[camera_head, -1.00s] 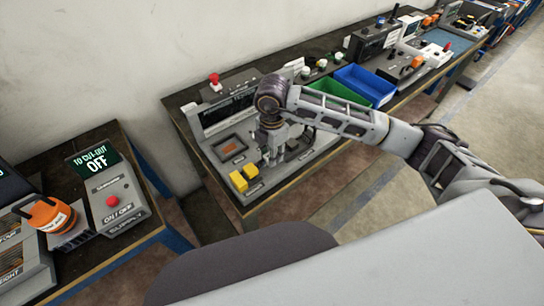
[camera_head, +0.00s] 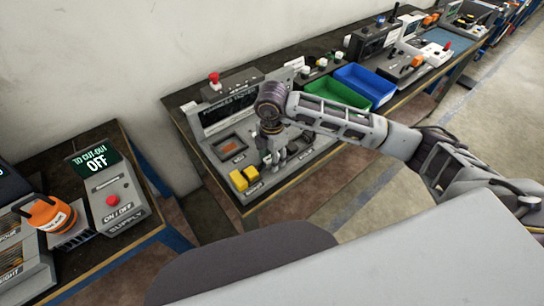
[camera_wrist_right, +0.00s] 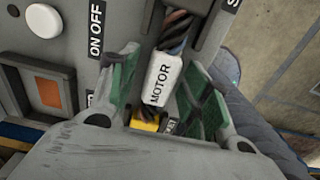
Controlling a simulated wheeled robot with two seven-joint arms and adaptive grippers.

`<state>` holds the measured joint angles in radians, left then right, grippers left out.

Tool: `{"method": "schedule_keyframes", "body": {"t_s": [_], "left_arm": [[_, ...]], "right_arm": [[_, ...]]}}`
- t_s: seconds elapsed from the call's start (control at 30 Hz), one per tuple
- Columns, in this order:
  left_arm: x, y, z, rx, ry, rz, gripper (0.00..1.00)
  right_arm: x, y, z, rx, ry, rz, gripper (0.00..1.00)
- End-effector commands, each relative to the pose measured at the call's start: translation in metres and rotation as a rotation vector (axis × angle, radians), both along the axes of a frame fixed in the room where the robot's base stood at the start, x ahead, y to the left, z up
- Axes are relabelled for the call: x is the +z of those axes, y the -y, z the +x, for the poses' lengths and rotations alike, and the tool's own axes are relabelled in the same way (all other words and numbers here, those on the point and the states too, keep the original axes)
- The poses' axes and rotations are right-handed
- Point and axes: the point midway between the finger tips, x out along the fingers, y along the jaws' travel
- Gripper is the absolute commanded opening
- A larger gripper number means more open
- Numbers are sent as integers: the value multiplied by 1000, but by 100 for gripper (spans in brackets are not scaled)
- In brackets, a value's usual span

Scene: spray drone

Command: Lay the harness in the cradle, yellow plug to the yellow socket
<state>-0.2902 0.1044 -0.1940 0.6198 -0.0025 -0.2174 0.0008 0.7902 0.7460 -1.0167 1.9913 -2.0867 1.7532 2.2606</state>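In the right wrist view, a bundle of dark, red and blue wires (camera_wrist_right: 180,25) carries a white MOTOR label (camera_wrist_right: 161,78). A yellow piece (camera_wrist_right: 146,121) shows at the label's lower end; I cannot tell whether it is plug or socket. My right gripper (camera_wrist_right: 162,68) has its green-padded fingers on either side of the label, with gaps showing. My left gripper is out of view.
A green bin (camera_head: 335,103) and a blue bin (camera_head: 365,84) stand right of the tester. Floor shows between the benches.

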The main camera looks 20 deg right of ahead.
Motion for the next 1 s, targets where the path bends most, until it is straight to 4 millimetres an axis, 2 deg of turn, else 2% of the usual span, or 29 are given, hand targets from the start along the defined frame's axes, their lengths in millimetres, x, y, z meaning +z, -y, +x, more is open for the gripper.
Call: {"method": "schedule_keyframes", "body": {"t_s": [0.47, 0.67, 1.0], "left_arm": [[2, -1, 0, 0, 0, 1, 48], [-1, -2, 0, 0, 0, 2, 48], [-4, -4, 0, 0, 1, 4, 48]], "right_arm": [[8, 0, 1, 0, 2, 1, 48], [31, 0, 1, 1, 3, 0, 48], [82, 0, 1, 1, 3, 1, 48]]}}
